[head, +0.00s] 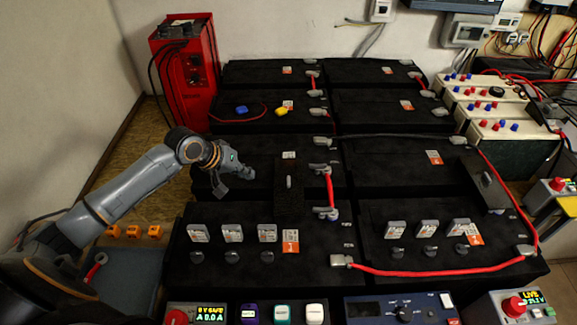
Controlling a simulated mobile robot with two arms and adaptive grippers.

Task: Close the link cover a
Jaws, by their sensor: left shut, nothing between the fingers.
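Two dark hinged covers show in the head view. One black cover (289,190) stands raised near the middle, between the battery rows, with a small grey handle on its face. The other dark cover (487,190) is tilted up at the right. I cannot read which is marked a. My left gripper (238,181) is shut and empty, above the black battery just left of the middle cover and apart from it. A red cable link (330,190) with grey clamps lies bare right of the middle cover. My right gripper is not in view.
Black batteries fill the middle, with grey switch plates (232,233) in front. A long red cable (430,270) runs across the front right. A red cabinet (187,65) stands at the back left. Control boxes (400,308) line the front edge.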

